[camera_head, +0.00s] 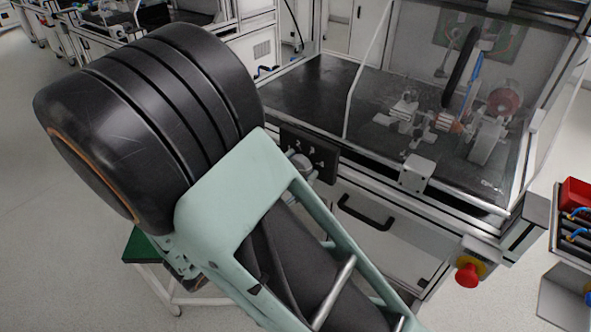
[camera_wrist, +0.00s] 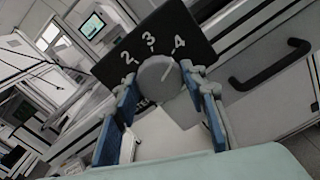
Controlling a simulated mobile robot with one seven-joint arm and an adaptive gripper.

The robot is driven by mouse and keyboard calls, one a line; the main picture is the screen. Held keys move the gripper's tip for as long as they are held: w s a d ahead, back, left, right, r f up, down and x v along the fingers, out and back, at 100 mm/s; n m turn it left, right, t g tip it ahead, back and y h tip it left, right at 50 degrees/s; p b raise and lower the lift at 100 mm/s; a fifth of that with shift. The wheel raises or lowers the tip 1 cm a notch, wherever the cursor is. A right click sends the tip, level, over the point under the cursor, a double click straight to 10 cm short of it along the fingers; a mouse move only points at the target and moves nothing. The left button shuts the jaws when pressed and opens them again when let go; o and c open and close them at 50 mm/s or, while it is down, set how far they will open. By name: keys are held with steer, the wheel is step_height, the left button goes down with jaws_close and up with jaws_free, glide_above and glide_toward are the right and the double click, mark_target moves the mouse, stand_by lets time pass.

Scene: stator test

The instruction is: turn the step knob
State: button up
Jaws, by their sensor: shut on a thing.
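The step knob (camera_wrist: 158,80) is a round grey knob on a black plate (camera_wrist: 112,66) with white numbers; 2, 3 and 4 show. A short pale mark on the knob's face seems to point toward the 4. My gripper (camera_wrist: 160,79) has one blue-and-grey finger on each side of the knob and is shut on it. In the head view, the knob (camera_head: 301,161) and plate (camera_head: 326,159) show just past my arm, on the front of the test bench. My arm hides the plate's lower left part and most of my gripper there.
A black drawer handle (camera_head: 366,212) is right of the plate. A red emergency button (camera_head: 467,275) sticks out at the bench's lower right corner. A clear-walled enclosure with a stator rig (camera_head: 487,140) stands above. A red bin (camera_head: 577,194) is at the far right.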

steer(key=o, duration=1.2)
steer(key=shift+c, duration=0.2)
steer(key=v, duration=1.2)
